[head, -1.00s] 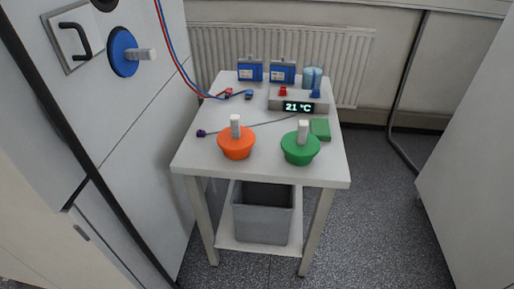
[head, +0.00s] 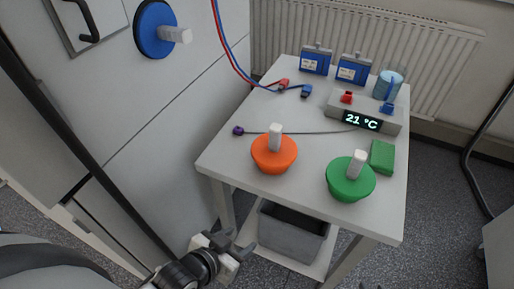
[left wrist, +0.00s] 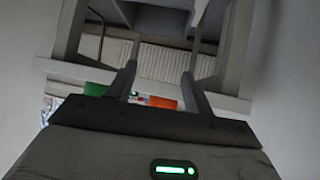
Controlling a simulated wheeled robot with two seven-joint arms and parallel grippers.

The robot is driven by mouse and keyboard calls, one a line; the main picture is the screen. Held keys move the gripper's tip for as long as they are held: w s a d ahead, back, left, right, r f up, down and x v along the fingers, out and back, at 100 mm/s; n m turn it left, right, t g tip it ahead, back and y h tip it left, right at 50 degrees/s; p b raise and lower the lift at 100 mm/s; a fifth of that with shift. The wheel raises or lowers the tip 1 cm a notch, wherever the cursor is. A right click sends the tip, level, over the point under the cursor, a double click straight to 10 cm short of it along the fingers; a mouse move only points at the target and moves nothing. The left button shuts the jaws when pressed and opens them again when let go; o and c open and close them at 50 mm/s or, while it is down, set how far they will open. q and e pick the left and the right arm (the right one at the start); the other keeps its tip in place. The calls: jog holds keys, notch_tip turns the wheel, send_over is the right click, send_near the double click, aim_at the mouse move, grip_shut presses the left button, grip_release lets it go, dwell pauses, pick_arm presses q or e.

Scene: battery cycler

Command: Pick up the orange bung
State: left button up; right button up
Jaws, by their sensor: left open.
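The orange bung (head: 274,154) stands upright on the white table, with a pale square handle on top. It also shows as an orange patch between the fingers in the left wrist view (left wrist: 164,103), where the scene looks upside down. My left gripper (head: 229,251) is open and empty, in front of the table's left front corner and below its top, apart from the bung. Its two fingers stand spread in the left wrist view (left wrist: 159,80). My right gripper is not in view.
The green bung (head: 350,180) and a green block (head: 382,157) are right of the orange one. A cable with a purple end (head: 238,131) lies behind it. The 21 °C unit (head: 393,117) stands behind. A grey bin (head: 290,238) sits under the tabletop (head: 225,155).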

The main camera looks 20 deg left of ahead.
pick_arm(q)
jog(key=w+a+r+t+b, duration=0.1)
jog(key=w+a+t+b, duration=0.1)
jog(key=w+a+b, duration=0.1)
jog(key=m+t+h+b, duration=0.2)
jog(key=t+h+b, duration=0.25)
jog(key=b, duration=0.35)
send_near(280, 127)
jog(key=shift+y, duration=0.45)
jog(key=x, duration=0.2)
jog(key=f+x, duration=0.1)
jog(key=x, duration=0.2)
jog(key=shift+w+f+p, duration=0.15)
jog(key=shift+w+p, duration=0.15)
jog(key=shift+p, duration=0.1)
jog(key=shift+x, duration=2.85)
grip_shut()
pick_arm(e)
jog(key=shift+t+y, duration=0.3)
jog(key=shift+y, duration=0.3)
jog(key=f, duration=0.1)
jog(key=a+f, duration=0.1)
jog(key=f, duration=0.1)
jog(key=a+f, duration=0.1)
jog(key=shift+s+a+f, duration=0.1)
jog(key=shift+a+f, duration=0.05)
jog(key=shift+f, duration=0.25)
